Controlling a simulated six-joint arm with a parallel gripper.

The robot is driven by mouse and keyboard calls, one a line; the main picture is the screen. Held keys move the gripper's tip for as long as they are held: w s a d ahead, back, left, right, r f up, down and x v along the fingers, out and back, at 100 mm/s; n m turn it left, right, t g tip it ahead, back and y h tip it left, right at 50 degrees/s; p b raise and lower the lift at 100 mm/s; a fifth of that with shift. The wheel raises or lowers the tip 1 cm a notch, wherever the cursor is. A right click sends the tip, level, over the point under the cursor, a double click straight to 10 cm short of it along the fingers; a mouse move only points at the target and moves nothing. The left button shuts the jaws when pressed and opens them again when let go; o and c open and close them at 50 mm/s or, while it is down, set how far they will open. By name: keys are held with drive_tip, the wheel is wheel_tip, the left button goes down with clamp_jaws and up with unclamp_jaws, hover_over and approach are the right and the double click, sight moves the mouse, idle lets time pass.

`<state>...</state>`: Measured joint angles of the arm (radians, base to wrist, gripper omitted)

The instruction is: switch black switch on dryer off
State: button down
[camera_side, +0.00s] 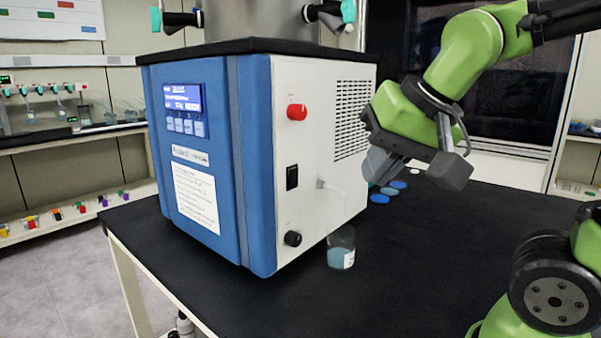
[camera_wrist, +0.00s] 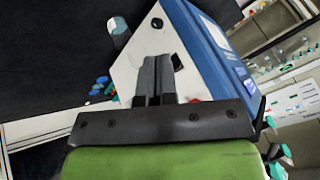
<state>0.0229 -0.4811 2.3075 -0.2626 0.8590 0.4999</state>
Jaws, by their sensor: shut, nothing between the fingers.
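The freeze dryer (camera_side: 258,160) is a blue and white box on a black table. Its black rocker switch (camera_side: 292,177) sits midway down the white side panel, between a red knob (camera_side: 297,112) above and a black knob (camera_side: 292,239) below. Whether the switch is on or off is too small to tell. My gripper (camera_side: 373,166) is shut and empty, to the right of the panel and apart from the switch. In the wrist view, my shut fingers (camera_wrist: 155,62) point toward the white panel. The switch (camera_wrist: 178,62) shows just right of them.
A small beaker (camera_side: 341,249) with blue liquid stands by the dryer's base, with a thin tube (camera_side: 338,187) above it. Several blue and green discs (camera_side: 385,192) lie behind it. The black tabletop (camera_side: 440,270) is clear at the front right.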

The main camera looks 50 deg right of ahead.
drive_tip(key=w+d+m+h, duration=0.4)
drive_tip(key=w+d+m, duration=0.3)
drive_tip(key=w, duration=0.5)
drive_tip(key=shift+w+d+f+m+g+h, duration=0.3)
drive_tip(key=shift+w+f+m, duration=0.1)
drive_tip(key=shift+m, duration=0.2)
approach(297, 178)
drive_tip(key=x, duration=0.6)
drive_tip(key=shift+s+f, duration=0.25)
drive_tip(key=shift+w+r, duration=0.1)
drive_tip(key=shift+w, duration=0.15)
drive_tip(key=shift+r, duration=0.1)
